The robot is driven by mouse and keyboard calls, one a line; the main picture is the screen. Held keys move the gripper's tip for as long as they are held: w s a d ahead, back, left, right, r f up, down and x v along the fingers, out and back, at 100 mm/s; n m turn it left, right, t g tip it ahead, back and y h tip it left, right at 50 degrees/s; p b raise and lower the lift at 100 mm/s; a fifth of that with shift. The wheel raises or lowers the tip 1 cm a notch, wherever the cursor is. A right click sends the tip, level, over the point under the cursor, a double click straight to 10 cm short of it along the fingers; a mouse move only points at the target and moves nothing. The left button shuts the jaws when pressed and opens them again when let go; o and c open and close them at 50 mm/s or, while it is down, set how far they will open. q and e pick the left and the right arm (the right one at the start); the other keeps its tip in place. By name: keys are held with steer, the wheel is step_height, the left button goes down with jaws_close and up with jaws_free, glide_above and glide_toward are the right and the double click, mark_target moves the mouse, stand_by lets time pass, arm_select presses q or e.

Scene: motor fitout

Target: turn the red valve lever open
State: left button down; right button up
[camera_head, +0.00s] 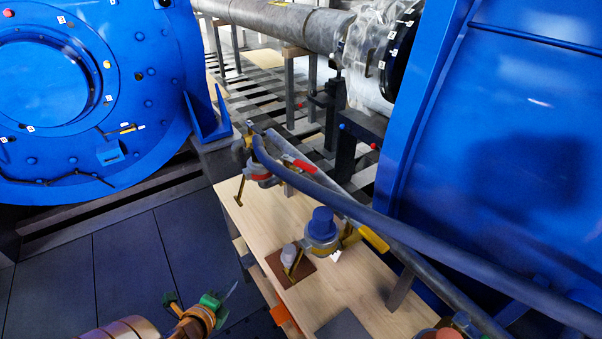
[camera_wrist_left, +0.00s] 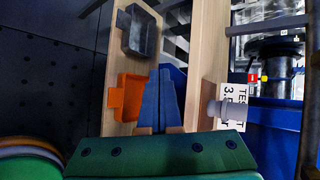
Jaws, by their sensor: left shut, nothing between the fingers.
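A red lever grip (camera_head: 303,166) shows in the head view, beside a brass-coloured valve (camera_head: 260,170) at the far end of the wooden bench. A dark hose passes close in front of it, and part of the valve is hidden. My left gripper (camera_head: 231,290) is low in the head view, left of the bench and well apart from the lever. In the left wrist view its blue fingers (camera_wrist_left: 161,98) are together with nothing between them. The lever cannot be made out in that view.
The wooden bench (camera_head: 351,285) carries a blue-capped fitting (camera_head: 322,226) and a yellow-handled part (camera_head: 373,240). An orange tray (camera_wrist_left: 125,97) and a grey tray (camera_wrist_left: 140,32) show in the left wrist view. Big blue motor housings (camera_head: 500,130) flank the bench. Dark floor lies open at left.

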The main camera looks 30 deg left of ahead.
arm_select(q)
steer(key=w+r+m+t, duration=0.45)
steer(key=r+m, duration=0.35)
steer(key=r, duration=0.4)
steer(key=m+t+h, duration=0.3)
steer(key=m+h, duration=0.2)
steer(key=m, duration=0.7)
glide_toward(304, 169)
steer(key=w, duration=0.2)
steer(key=w+p, duration=0.1)
steer(key=w, duration=0.3)
steer(key=shift+d+r, duration=0.25)
steer(key=shift+r, duration=0.05)
steer(key=shift+w+f, duration=0.15)
steer(key=shift+w, duration=0.3)
